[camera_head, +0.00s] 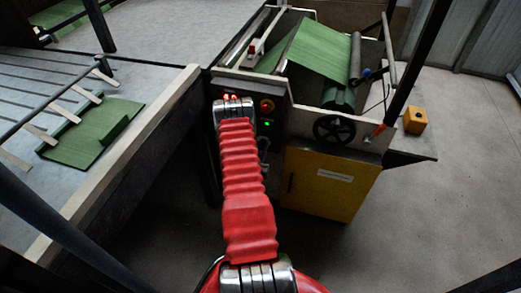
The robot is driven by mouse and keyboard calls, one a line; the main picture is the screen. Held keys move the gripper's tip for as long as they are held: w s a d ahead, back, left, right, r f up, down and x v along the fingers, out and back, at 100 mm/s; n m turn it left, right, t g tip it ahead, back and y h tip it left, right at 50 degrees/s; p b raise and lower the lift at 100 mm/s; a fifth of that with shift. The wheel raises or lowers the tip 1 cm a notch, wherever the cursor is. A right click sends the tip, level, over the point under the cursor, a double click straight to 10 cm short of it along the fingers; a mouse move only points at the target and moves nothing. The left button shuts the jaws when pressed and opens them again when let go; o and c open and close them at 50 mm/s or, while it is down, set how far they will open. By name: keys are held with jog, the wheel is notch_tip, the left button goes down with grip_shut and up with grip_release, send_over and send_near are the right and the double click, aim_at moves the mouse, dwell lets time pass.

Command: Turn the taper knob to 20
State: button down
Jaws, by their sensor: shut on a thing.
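My gripper (231,98) is at the upper left of the dark control panel (276,140), at the end of my red-sleeved arm. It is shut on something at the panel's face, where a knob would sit. The taper knob itself, its pointer and any scale numbers are hidden behind the gripper and wrist, so I cannot read its setting.
A black handwheel (334,129), yellow cabinet (325,184) and green web (320,50) lie further right. Folded green sacking (95,130) lies left.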

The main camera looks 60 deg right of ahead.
jog(key=shift+s+n, duration=0.1)
jog(key=shift+n, duration=0.9)
jog(key=c, duration=1.5)
grip_release()
jog(key=a, duration=0.4)
jog(key=s+a, duration=0.1)
jog(key=a, duration=0.4)
jog(key=s+a, duration=0.1)
jog(key=a, duration=0.3)
jog(key=shift+a, duration=0.35)
jog(key=shift+f, duration=0.15)
